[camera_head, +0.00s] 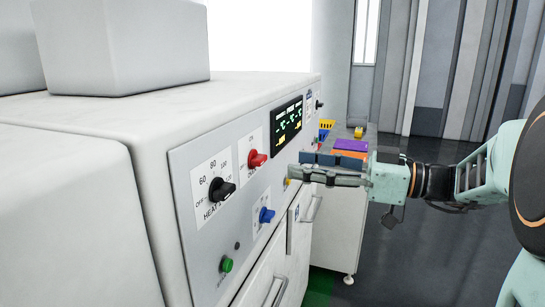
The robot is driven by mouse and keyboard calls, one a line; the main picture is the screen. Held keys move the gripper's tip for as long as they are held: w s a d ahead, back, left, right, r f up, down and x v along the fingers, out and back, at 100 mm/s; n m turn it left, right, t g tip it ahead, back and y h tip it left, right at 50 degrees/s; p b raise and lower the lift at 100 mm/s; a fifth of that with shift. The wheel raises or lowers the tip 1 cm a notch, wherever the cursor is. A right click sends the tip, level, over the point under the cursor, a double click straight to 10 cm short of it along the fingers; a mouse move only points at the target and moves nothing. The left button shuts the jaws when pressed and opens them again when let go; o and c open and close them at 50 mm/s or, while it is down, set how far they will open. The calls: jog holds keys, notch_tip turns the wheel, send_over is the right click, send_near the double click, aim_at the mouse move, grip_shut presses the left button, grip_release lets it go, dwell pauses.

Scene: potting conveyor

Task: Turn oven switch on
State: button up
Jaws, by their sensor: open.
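A white oven (180,115) with a grey control panel (183,170) fills the left and middle of the head view. The panel carries a black knob (222,189) on a heat dial label, a red knob (258,159), a blue knob (267,215) and a green button (227,264). A black display (286,121) shows green and yellow characters. My gripper (296,175) is open and empty. It points left toward the panel, right of the red and blue knobs. A yellow part (287,182) shows near the fingertips. I cannot tell whether the fingers touch the panel.
Handles (313,208) and (278,291) project from the oven front below the panel. Behind my gripper stands a white cabinet (340,235) with purple (351,145) and orange (350,155) items on top. Dark floor (430,250) lies open to the right.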

aim_at(264, 159)
jog(key=p+x, duration=0.1)
jog(key=x, duration=0.6)
jog(key=shift+w+a+f, duration=0.1)
jog(key=shift+a, duration=0.1)
jog(key=shift+c, duration=0.7)
jog(key=c, duration=1)
